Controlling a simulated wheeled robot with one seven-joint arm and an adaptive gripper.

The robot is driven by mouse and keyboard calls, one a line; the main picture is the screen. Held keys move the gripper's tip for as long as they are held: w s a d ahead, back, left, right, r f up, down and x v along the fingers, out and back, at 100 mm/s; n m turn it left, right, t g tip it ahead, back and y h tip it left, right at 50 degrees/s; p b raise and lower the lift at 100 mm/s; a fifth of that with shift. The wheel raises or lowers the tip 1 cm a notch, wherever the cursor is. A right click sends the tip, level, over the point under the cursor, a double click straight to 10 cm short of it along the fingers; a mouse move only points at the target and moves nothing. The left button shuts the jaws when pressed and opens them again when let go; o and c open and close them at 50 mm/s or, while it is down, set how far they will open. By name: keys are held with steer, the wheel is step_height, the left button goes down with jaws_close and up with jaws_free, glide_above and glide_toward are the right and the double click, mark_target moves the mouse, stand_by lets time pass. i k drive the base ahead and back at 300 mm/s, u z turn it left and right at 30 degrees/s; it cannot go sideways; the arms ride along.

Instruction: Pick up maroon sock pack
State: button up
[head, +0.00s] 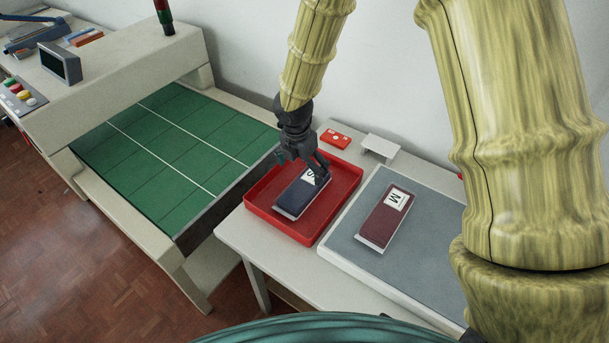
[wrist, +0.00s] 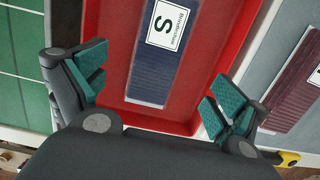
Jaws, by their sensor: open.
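The maroon sock pack (head: 384,220) has a white label with an M and lies flat on the grey mat in the head view. In the wrist view its maroon part (wrist: 299,90) shows at the right edge, partly cut off. My gripper (head: 306,163) is above the red tray, left of the maroon pack. In the wrist view my gripper (wrist: 150,98) is open, its teal-padded fingers spread wide with nothing between them. A navy sock pack (head: 300,193) labelled S lies in the red tray below my gripper; it also shows in the wrist view (wrist: 155,72).
The red tray (head: 255,207) has raised walls and stands left of the grey mat (head: 345,240) on a light table. A red card (head: 335,139) and a small white stand (head: 381,147) are behind. A machine with a green bed (head: 170,145) stands left.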

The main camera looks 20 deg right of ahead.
mark_target(379, 226)
steer(key=z, duration=1.25)
